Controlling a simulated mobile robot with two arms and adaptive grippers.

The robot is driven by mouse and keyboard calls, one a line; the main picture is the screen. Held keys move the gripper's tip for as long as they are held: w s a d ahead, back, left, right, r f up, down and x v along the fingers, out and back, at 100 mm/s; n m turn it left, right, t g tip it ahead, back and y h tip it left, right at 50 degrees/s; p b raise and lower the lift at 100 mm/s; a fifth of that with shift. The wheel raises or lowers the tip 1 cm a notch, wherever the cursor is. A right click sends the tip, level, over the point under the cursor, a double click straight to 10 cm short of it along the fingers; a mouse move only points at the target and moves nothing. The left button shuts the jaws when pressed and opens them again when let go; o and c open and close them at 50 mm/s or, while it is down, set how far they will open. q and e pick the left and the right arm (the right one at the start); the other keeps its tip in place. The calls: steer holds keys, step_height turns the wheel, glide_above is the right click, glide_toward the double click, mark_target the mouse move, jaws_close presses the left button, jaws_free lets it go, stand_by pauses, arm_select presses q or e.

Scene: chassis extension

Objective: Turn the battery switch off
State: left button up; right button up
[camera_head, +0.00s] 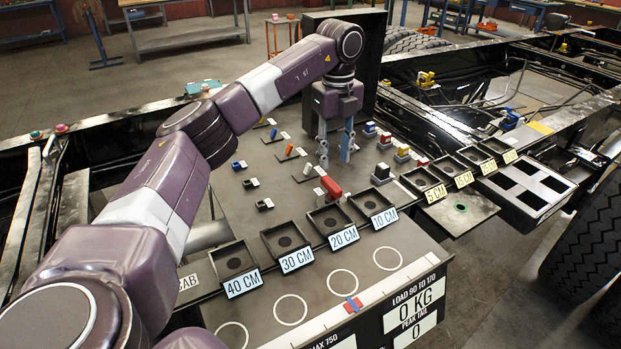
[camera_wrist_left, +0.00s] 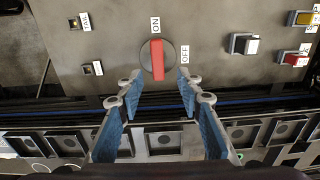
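The battery switch has a red bar handle, seen in the wrist view (camera_wrist_left: 157,60) on a round grey disc. There the bar stands upright in the picture, in line with the ON label (camera_wrist_left: 155,25); the OFF label (camera_wrist_left: 185,54) is to its right. In the head view the red handle (camera_head: 331,187) lies just below the fingers. My left gripper (camera_head: 335,162) points down at the panel, and its blue-padded fingers are open and empty. In the wrist view the fingertips (camera_wrist_left: 159,82) are spread on both sides of the handle's lower end, with gaps. My right gripper is not in view.
Black trays with length labels (camera_head: 297,258) line the panel's front edge. Small red, yellow and white blocks (camera_head: 384,140) stand right of the gripper. Small blue and orange parts (camera_head: 289,151) lie left. A dark upright box (camera_head: 370,50) stands behind the arm.

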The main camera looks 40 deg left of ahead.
mark_target(332, 183)
arm_select(q)
steer(key=shift+s+a+f, duration=0.15)
steer(key=shift+s+f, duration=0.05)
steer(key=shift+f, duration=0.15)
step_height(332, 183, down, 6)
steer(key=shift+f+p, duration=0.1)
steer(key=shift+p, duration=0.4)
steer(key=shift+w+f, duration=0.1)
steer(key=shift+f, duration=0.45)
jaws_close()
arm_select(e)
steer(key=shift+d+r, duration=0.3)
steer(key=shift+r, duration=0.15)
